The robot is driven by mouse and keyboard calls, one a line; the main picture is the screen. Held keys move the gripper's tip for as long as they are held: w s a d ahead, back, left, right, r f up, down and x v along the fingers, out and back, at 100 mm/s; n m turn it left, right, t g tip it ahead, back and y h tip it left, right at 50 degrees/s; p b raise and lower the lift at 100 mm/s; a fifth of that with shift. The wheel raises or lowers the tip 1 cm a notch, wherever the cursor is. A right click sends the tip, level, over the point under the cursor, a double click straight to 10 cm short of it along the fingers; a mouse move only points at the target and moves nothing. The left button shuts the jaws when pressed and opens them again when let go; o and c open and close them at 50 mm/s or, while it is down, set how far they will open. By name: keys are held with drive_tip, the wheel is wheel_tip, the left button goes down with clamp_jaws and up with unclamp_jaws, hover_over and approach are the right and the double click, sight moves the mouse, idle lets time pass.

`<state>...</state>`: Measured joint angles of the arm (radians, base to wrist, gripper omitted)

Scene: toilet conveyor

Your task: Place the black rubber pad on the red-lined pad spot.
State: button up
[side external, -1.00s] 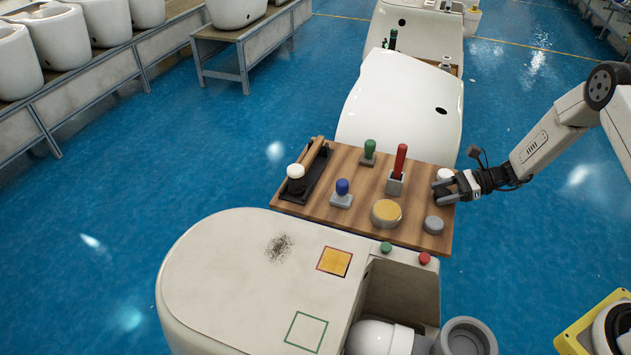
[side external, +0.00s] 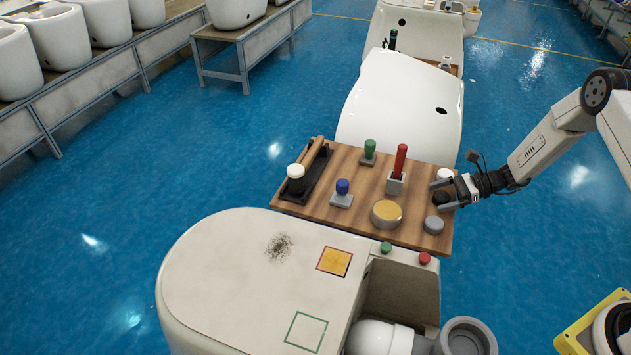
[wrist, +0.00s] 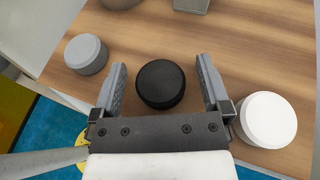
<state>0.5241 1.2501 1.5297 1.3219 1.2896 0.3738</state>
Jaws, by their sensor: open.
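The black rubber pad (wrist: 161,84) is a short round disc on the wooden board. It lies between the two fingers of my gripper (wrist: 161,66), with a gap visible on each side. My gripper is open and straddles the pad. In the side view, the pad (side external: 441,198) is partly hidden by my gripper (side external: 448,191) at the board's right edge. The red-lined spot (side external: 334,262) is a square with a yellow-orange fill on the white toilet body, left of and nearer the camera than the board.
A white round piece (wrist: 268,118) and a grey disc (wrist: 86,54) flank my gripper. A green-lined square (side external: 306,331) and dark speckles (side external: 279,247) mark the toilet body.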

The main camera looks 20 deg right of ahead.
drive_tip(key=shift+d, duration=0.1)
drive_tip(key=v, duration=0.7)
drive_tip(key=shift+d, duration=0.3)
drive_tip(key=shift+s+r, duration=0.1)
idle(0.4)
drive_tip(key=s+a+r+n+g+h, duration=0.3)
drive_tip(key=s+a+r+n+h, duration=0.9)
drive_tip(key=n, duration=0.8)
drive_tip(key=shift+s+a+r+n+g, duration=0.3)
drive_tip(key=shift+s+a+r+g, duration=0.1)
drive_tip(key=shift+s+a+r, duration=0.55)
drive_tip(key=shift+o, duration=0.2)
drive_tip(key=shift+s+a+r+n+t+h, duration=0.2)
drive_tip(key=shift+s+n+t, duration=0.1)
drive_tip(key=shift+n, duration=0.2)
drive_tip(key=shift+s+a+r+n+t+h, duration=0.1)
drive_tip(key=shift+s+r+n+t+h, duration=0.1)
drive_tip(key=shift+s+n, duration=0.25)
drive_tip(key=shift+w+d+f, duration=0.1)
drive_tip(key=shift+w, duration=0.15)
